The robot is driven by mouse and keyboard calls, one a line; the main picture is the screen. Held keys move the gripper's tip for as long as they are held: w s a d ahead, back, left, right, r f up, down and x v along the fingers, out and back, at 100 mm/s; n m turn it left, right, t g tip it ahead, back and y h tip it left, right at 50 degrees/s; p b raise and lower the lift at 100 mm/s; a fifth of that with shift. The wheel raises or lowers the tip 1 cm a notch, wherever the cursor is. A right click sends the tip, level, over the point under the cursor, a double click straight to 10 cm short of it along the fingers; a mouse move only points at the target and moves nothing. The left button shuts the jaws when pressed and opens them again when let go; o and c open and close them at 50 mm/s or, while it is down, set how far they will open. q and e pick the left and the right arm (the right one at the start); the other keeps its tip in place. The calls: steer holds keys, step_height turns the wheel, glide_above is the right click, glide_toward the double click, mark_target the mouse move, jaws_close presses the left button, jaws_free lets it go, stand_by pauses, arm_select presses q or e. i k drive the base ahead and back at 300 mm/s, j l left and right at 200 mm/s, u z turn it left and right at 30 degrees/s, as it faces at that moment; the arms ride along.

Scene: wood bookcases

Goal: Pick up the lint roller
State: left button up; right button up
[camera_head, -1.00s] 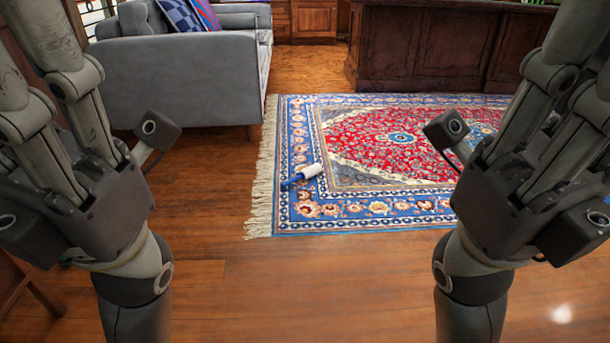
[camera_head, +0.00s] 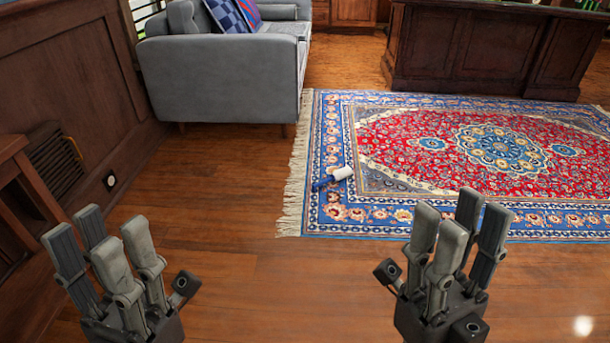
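The lint roller (camera_head: 341,173) has a white roll and a blue handle. It lies on the left part of the patterned rug, near the fringed edge, with its handle pointing left and toward me. My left gripper (camera_head: 103,246) is at the lower left, with its fingers pointing up and apart, empty. My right gripper (camera_head: 457,232) is at the lower right, nearer to me than the roller and to its right. Its fingers are also apart and hold nothing. Neither gripper touches the roller.
The red and blue rug (camera_head: 400,225) covers the floor at centre right. A grey sofa (camera_head: 220,80) stands at the back left and a dark wood desk (camera_head: 480,50) at the back right. Wood furniture (camera_head: 15,165) edges the left side. The wood floor (camera_head: 215,190) left of the rug is clear.

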mark_target(337, 175)
steer(key=i+l+u, duration=0.25)
steer(key=u, duration=0.15)
steer(key=i+l+u, duration=0.5)
steer(key=l+u, duration=0.25)
steer(key=i+l, duration=0.15)
steer(key=l, duration=0.25)
steer(key=i+l+u, duration=0.1)
steer(key=l, duration=0.35)
steer(key=i+l, duration=0.2)
steer(key=l, duration=0.2)
steer(key=i+l, duration=0.1)
steer(key=l, duration=0.35)
steer(key=i+l+u, duration=0.1)
steer(key=l, duration=0.3)
steer(key=i+l, duration=0.2)
steer(key=l, duration=0.25)
steer(key=i+l+u, duration=0.1)
steer(key=l, duration=0.35)
steer(key=i+l, duration=0.1)
steer(key=l, duration=0.35)
